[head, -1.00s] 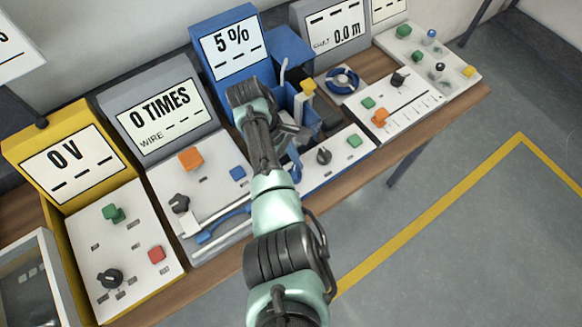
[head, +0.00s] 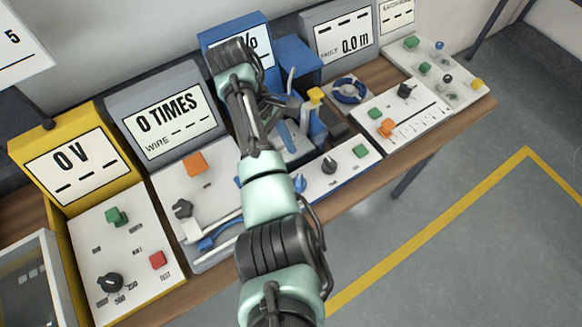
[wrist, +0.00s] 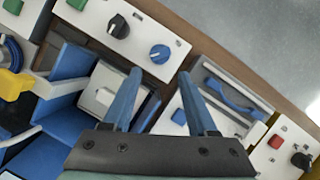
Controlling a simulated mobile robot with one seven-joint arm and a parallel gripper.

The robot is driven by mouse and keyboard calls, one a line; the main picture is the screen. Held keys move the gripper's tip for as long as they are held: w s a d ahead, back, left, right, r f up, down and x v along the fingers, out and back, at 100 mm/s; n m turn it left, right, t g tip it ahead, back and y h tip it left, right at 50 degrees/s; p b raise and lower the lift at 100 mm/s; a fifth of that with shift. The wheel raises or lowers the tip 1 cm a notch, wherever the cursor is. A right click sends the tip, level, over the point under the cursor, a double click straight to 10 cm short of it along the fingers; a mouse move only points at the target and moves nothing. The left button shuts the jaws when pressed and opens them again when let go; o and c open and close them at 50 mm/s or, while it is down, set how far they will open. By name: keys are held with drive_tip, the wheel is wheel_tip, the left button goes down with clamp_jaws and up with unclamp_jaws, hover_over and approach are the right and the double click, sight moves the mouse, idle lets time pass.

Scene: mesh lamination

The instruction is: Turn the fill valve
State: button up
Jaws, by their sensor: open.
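No label marks the fill valve. The blue station (head: 222,28) has a round blue knob (head: 299,183) at its front, partly behind my arm in the head view. In the wrist view this blue knob (wrist: 160,54) lies just beyond the gap between my fingertips, beside a black knob (wrist: 118,26). A yellow-topped part (head: 316,95) stands further back on the station; its yellow end (wrist: 14,85) is at the left edge of the wrist view. My gripper (wrist: 161,74) is open, its blue fingers apart, empty and above the station.
The wire station (head: 222,180) with an orange button and the yellow station (head: 72,118) stand to the left. A panel with a slider (head: 400,115) and a blue ring (head: 349,90) are to the right. The floor (head: 470,250) in front is clear.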

drive_tip(key=p+v, duration=0.1)
drive_tip(key=v, duration=0.3)
drive_tip(key=shift+p, duration=0.35)
